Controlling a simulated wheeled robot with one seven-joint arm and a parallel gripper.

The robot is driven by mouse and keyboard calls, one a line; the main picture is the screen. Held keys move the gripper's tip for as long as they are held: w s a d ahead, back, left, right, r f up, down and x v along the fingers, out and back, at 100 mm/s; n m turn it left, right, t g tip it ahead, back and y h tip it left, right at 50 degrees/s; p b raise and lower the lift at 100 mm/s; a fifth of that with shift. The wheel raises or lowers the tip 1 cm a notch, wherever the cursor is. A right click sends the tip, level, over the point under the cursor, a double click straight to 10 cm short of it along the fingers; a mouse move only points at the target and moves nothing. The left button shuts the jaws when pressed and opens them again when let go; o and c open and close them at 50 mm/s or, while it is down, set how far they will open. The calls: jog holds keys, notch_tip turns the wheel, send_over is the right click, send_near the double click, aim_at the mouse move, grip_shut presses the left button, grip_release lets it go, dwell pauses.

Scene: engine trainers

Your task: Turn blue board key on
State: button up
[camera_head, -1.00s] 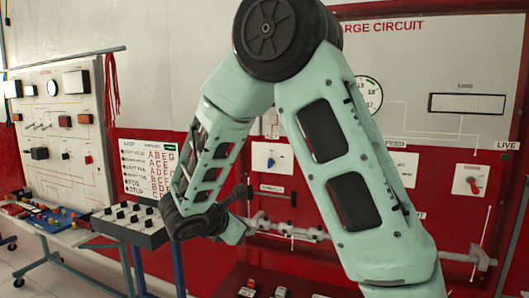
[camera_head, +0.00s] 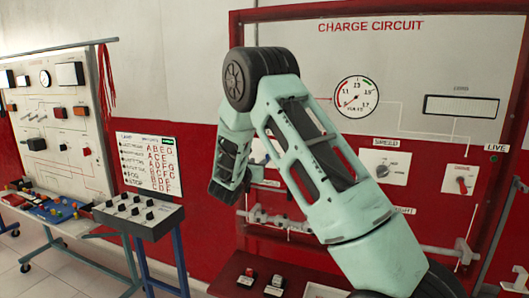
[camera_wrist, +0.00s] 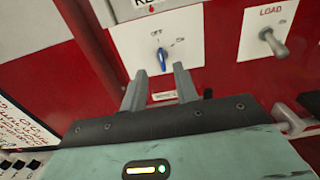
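In the wrist view, the blue key (camera_wrist: 162,58) sits on a white panel (camera_wrist: 190,24) on the red board. The key stands roughly upright, toward the OFF label (camera_wrist: 157,40); the ON label (camera_wrist: 180,41) is to its right. My gripper (camera_wrist: 160,73) is open and empty. Its two fingers lie to either side of the key in the picture, with their tips just below it; no contact shows. In the head view, my arm hides most of the key's panel (camera_head: 258,151), and the fingers cannot be made out.
The LOAD lever (camera_wrist: 273,42) is to the right of the key. A grey pipe (camera_wrist: 292,117) runs along the lower right. In the head view, a gauge (camera_head: 356,97), a SPEED knob (camera_head: 383,170) and a red DRIVE switch (camera_head: 461,184) share the board. A switch box (camera_head: 135,214) stands left.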

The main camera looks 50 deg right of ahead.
aim_at(265, 156)
jog(key=p+x, duration=0.3)
jog(key=x, duration=0.5)
jog(key=shift+d, duration=0.1)
grip_shut()
